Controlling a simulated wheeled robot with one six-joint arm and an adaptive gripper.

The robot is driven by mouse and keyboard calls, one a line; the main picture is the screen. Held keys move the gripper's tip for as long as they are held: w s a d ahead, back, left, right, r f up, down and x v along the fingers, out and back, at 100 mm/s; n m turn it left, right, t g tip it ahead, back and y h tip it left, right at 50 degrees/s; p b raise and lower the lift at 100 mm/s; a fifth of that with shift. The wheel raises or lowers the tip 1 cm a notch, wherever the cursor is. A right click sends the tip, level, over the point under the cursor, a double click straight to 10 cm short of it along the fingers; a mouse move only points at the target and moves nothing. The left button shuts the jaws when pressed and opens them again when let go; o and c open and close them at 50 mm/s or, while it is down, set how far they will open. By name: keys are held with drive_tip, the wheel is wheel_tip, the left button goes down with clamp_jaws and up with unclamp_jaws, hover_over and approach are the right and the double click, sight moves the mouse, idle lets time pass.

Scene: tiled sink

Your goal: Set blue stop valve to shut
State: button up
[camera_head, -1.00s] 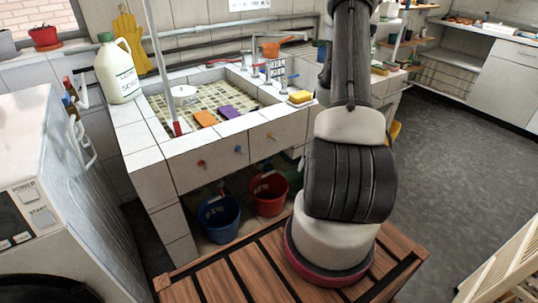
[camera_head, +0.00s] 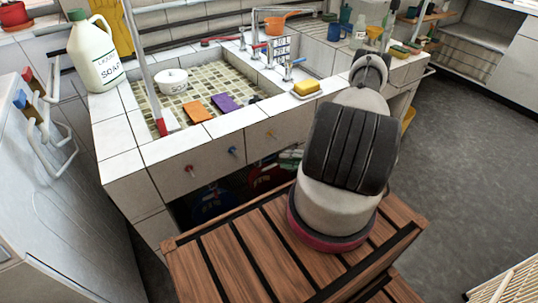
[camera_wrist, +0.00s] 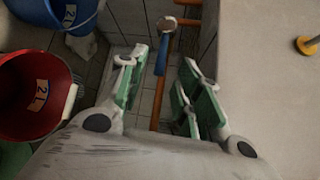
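In the wrist view a blue lever handle (camera_wrist: 162,56), which looks like the blue stop valve, runs down from a pale round hub on an orange-brown pipe (camera_wrist: 156,108). The lever lies roughly along the pipe's line. My gripper (camera_wrist: 165,72) is open, with green-padded fingers to the left and right of the lever in the picture. The gap holds nothing gripped, and I cannot tell the depth between fingertips and lever. In the head view my gripper is hidden behind my arm. A small blue knob (camera_head: 233,151) also sits on the sink's front panel.
A red bucket (camera_wrist: 38,97) and a blue bucket (camera_wrist: 60,12) stand left of the fingers. A pale panel with a yellow knob (camera_wrist: 308,44) is close on the right. More orange pipe (camera_wrist: 189,22) lies beyond the hub. The tiled sink edge (camera_head: 215,124) stands above.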

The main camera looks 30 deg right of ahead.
sight(268, 158)
drive_tip(key=shift+n, duration=0.5)
drive_tip(key=x, duration=0.7)
drive_tip(key=shift+w+a, duration=0.25)
drive_tip(key=shift+a, duration=0.1)
clamp_jaws()
